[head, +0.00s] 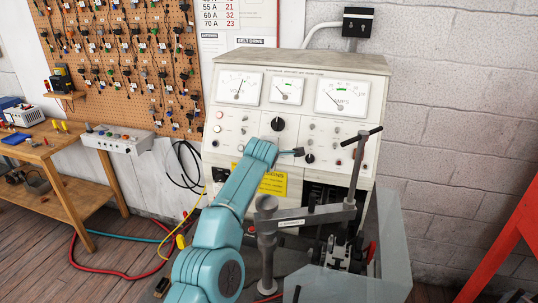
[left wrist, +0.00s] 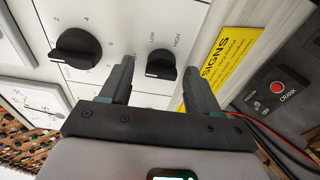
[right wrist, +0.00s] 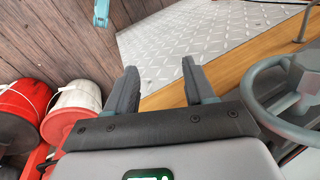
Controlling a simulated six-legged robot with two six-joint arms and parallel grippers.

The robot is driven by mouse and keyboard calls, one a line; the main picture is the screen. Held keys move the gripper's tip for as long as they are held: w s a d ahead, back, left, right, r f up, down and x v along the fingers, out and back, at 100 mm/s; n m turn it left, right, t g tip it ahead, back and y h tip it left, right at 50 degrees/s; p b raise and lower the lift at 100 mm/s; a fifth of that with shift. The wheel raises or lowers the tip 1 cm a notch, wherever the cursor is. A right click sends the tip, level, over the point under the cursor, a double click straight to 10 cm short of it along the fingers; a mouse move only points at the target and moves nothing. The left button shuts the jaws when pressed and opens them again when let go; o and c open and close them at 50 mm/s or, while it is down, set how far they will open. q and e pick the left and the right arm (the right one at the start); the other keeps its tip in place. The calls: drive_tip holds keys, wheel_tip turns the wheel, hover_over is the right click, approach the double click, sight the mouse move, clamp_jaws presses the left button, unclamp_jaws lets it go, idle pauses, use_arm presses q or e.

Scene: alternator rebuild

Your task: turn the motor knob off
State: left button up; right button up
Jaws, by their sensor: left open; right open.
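The test bench panel (head: 230,165) has a small black knob (head: 309,158) low on its face. In the left wrist view this knob (left wrist: 161,62) has LOW and HIGH labels above it; a label at its left is partly hidden by a finger. Its white mark is at its lower left. I take it for the motor knob. My left gripper (head: 297,152) is open in front of the panel. In the left wrist view its fingers (left wrist: 157,68) stand either side of the knob; contact cannot be told. My right gripper (right wrist: 159,66) is open and empty, away from the panel.
A larger numbered knob (head: 278,123) sits above, also in the left wrist view (left wrist: 75,47). A yellow sign (left wrist: 215,62) and a red crank button (left wrist: 277,88) are near. A clamp handle (head: 360,155) stands right. Buckets (right wrist: 72,105) and a handwheel (right wrist: 285,85) flank my right gripper.

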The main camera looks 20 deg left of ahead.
use_arm(q)
drive_tip(key=b+v, duration=1.5)
drive_tip(key=v, duration=0.1)
drive_tip(key=shift+b, duration=0.3)
drive_tip(key=shift+s+f, duration=0.1)
drive_tip(key=shift+f, duration=0.05)
